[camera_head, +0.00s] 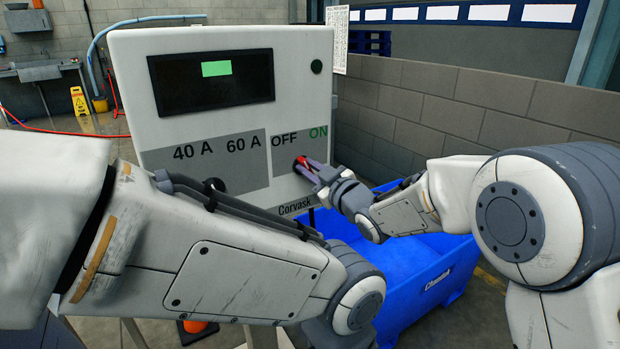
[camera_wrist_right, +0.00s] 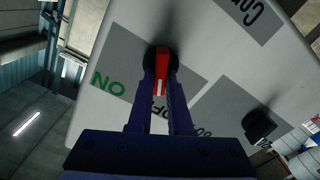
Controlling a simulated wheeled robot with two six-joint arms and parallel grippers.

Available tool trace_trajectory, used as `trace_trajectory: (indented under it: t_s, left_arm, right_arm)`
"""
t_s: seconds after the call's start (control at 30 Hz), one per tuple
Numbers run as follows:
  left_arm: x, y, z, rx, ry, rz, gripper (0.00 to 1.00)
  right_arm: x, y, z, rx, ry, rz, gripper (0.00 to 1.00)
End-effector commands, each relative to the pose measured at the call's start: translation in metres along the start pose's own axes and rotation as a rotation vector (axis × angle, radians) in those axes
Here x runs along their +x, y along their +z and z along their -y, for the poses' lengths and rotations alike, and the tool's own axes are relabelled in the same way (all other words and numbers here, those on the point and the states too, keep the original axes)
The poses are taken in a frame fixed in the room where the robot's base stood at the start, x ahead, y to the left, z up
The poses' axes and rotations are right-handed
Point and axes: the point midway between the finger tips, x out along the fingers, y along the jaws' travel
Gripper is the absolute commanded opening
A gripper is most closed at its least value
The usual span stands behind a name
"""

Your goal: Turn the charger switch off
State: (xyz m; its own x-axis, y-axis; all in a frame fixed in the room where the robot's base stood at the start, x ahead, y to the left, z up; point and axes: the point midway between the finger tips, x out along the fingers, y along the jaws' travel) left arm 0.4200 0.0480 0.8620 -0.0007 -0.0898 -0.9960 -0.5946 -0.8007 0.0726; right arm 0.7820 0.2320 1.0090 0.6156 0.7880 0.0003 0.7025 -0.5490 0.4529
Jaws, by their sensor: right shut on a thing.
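The charger (camera_head: 125,75) is a white box with a dark screen (camera_head: 210,95) and a grey label marked OFF and ON. Its switch is a red handle (camera_head: 301,162) on a round black base below those words. The right gripper (camera_head: 304,169) is shut on the red handle. In the right wrist view the handle (camera_wrist_right: 161,66) sits between the two fingers, its white line towards the partly hidden OFF lettering; ON is to the left. My left arm crosses the foreground, and its gripper is not visible.
A second, black knob (camera_wrist_right: 258,126) is on the 40 A / 60 A label. A blue bin (camera_head: 440,285) stands right of and below the charger. A block wall (camera_head: 470,105) is behind. A yellow floor sign (camera_head: 79,101) and sink are far left.

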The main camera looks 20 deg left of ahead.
Motion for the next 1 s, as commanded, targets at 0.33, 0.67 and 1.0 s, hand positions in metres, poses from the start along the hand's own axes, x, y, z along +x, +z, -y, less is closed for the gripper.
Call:
trace_trajectory:
  t_s: [0.33, 0.67, 1.0]
  left_arm:
    - [0.0095, 0.0005, 0.0007, 0.0, 0.0, 0.0, 0.5]
    - [0.0093, 0.0005, 0.0007, 0.0, 0.0, 0.0, 0.5]
    - [0.0093, 0.0005, 0.0007, 0.0, 0.0, 0.0, 0.5]
  right_arm:
    - [-0.0002, -0.0002, 0.0028, -0.07, -0.005, -0.001, 0.0]
    - [-0.0001, -0.0005, 0.003, -0.073, -0.006, 0.0, 0.0]
    - [-0.0002, -0.0002, 0.0016, -0.07, -0.003, 0.0, 0.47]
